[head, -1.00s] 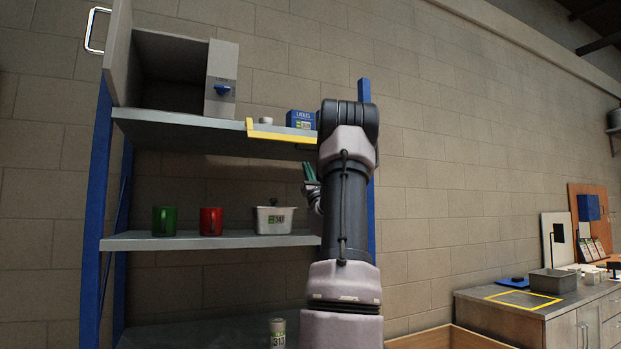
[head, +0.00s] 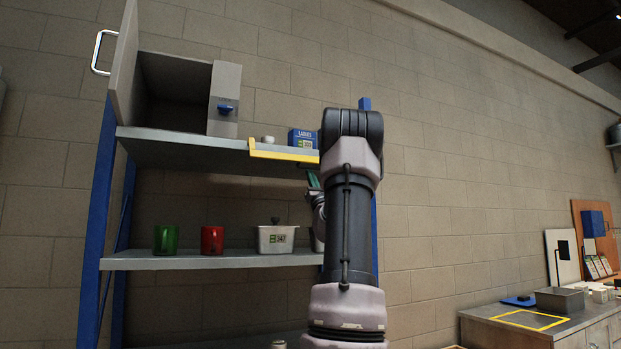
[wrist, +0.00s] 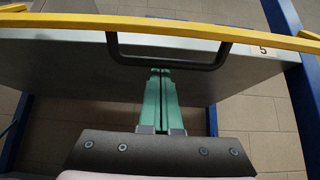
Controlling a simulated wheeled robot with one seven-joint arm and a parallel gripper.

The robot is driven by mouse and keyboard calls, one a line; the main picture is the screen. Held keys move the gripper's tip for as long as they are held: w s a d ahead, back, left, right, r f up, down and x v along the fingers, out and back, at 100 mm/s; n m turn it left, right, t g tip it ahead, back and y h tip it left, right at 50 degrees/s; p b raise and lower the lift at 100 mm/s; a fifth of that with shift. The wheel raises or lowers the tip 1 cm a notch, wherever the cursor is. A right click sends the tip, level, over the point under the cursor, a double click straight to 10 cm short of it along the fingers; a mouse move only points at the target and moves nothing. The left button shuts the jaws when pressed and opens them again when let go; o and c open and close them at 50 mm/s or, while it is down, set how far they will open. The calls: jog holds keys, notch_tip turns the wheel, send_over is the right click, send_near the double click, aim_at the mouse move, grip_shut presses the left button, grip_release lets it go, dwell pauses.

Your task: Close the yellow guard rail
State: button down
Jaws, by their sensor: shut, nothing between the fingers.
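The yellow guard rail (head: 285,155) runs along the front of the upper shelf, its right end hidden behind my arm in the head view. In the wrist view the rail (wrist: 185,25) crosses the top of the picture, with a dark U-shaped handle (wrist: 170,63) hanging below it. My gripper (wrist: 160,72) has green fingers pressed together and empty. Their tips appear just under the handle's lower bar; I cannot tell whether they touch it. In the head view my gripper (head: 314,180) is mostly hidden by my arm, just below the rail.
A grey open-doored cabinet (head: 225,95), white knob-like item (head: 268,140) and blue box (head: 303,138) stand on the upper shelf. Green (head: 166,239) and red (head: 212,239) mugs and a white container (head: 276,239) stand below. A counter (head: 540,320) is at right.

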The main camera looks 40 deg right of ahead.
jog(key=shift+s, duration=0.1)
jog(key=shift+s+a+g, duration=0.1)
jog(key=shift+s+g, duration=0.05)
jog(key=shift+g, duration=0.15)
jog(key=shift+s+a+r+g, duration=0.1)
jog(key=shift+s+g, duration=0.25)
jog(key=shift+g, duration=0.05)
